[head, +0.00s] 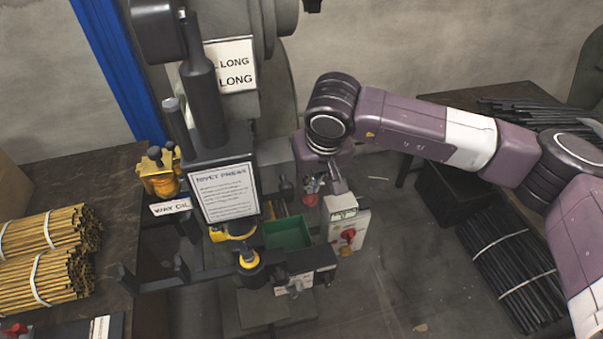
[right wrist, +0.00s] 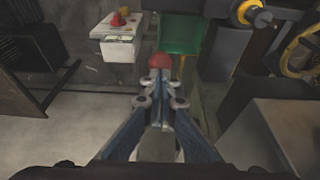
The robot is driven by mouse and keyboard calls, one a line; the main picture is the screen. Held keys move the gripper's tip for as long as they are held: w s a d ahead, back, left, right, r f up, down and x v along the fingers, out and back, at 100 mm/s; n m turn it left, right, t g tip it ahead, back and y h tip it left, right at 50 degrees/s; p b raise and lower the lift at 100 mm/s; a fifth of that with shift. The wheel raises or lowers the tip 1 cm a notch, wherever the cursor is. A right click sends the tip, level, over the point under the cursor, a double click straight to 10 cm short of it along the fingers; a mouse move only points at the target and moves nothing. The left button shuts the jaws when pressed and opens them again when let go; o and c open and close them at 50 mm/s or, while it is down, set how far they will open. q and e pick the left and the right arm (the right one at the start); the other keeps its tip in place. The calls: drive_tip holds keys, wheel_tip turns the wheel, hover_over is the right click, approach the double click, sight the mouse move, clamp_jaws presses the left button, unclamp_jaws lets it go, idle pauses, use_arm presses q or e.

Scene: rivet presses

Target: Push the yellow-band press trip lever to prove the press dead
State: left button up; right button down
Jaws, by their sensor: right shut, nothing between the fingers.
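The rivet press (head: 205,140) stands at the middle of the head view, with a printed sign (head: 224,192) on its front. A yellow band (head: 248,259) circles a dark cylinder low on its front; a yellow ring shows in the right wrist view (right wrist: 246,12). My right gripper (head: 311,193) is shut and empty, at the press's right side, pointing down. In the right wrist view its fingertips (right wrist: 160,82) are just short of a red ball knob (right wrist: 160,60); I cannot tell whether they touch. The lever's shaft is hidden. My left gripper is not in view.
A control box (head: 347,228) with red knobs hangs beside a green bin (head: 288,233), close to my right gripper. Bundled yellow rods (head: 45,255) lie on the left table. Dark rods (head: 510,265) lie low at the right. Bare floor (head: 395,260) is between.

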sight(311, 196)
drive_tip(key=shift+w+f, duration=0.15)
drive_tip(key=shift+f, duration=0.45)
drive_tip(key=shift+f+b, duration=0.2)
drive_tip(key=shift+b, duration=0.1)
drive_tip(key=shift+f+b, duration=0.7)
drive_tip(key=shift+b, duration=0.2)
drive_tip(key=shift+f, duration=0.1)
